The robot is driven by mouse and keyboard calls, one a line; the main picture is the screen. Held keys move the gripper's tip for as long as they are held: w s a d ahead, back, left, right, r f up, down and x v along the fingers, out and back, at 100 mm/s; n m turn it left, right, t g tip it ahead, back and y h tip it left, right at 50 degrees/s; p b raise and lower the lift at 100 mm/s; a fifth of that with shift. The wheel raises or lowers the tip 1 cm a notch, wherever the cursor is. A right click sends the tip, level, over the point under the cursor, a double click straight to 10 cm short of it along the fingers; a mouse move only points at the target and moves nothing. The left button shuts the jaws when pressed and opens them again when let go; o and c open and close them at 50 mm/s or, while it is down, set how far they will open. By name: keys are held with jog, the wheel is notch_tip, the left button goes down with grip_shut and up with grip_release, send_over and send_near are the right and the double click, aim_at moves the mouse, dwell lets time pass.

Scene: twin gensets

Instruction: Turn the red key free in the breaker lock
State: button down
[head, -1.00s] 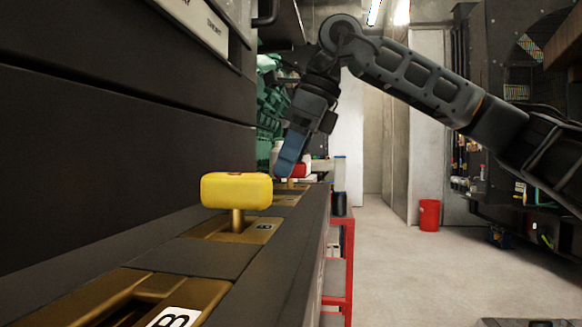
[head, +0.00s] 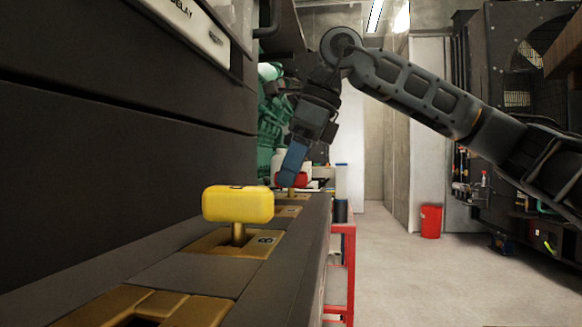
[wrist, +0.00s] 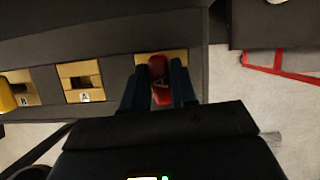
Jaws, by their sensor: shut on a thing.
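The red key (wrist: 159,80) stands in a brass lock plate (wrist: 142,59) at the right end of the row in the wrist view, with a letter on its top. My gripper (wrist: 158,92) has its two blue fingers on either side of the key's handle and is shut on it. In the head view the red key (head: 300,179) shows partly behind the gripper (head: 289,178) at the far end of the ledge. A yellow key (head: 238,204) stands upright in the nearer lock marked B (head: 264,240).
An empty brass slot marked A (wrist: 80,82) lies between the yellow and red keys in the wrist view. A dark cabinet face (head: 110,150) rises along the left. A red stand (head: 349,262) and a red bucket (head: 431,221) are to the right; the floor there is clear.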

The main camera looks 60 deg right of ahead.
jog(key=n+p, duration=0.1)
jog(key=n, duration=0.1)
jog(key=n+g+y+p, duration=0.1)
jog(key=n, duration=0.2)
jog(key=shift+r+y+p, duration=0.2)
jog(key=shift+y+p, duration=0.1)
jog(key=shift+p, duration=0.05)
jog(key=n, duration=0.2)
jog(key=n+g+p, duration=0.1)
jog(key=shift+n+g+y+p, duration=0.3)
jog(key=shift+n, duration=0.1)
jog(key=n+g+p, duration=0.1)
jog(key=n, duration=0.3)
jog(key=shift+f+g, duration=0.1)
jog(key=shift+g, duration=0.2)
jog(key=n+g+p, duration=0.1)
jog(key=n, duration=0.1)
jog(key=shift+n, duration=0.3)
jog(key=shift+n+g+p, duration=0.3)
jog(key=shift+n+p, duration=0.4)
jog(key=shift+n, duration=0.1)
jog(key=shift+f+n, duration=0.1)
jog(key=shift+n, duration=0.2)
jog(key=c, duration=0.8)
grip_release()
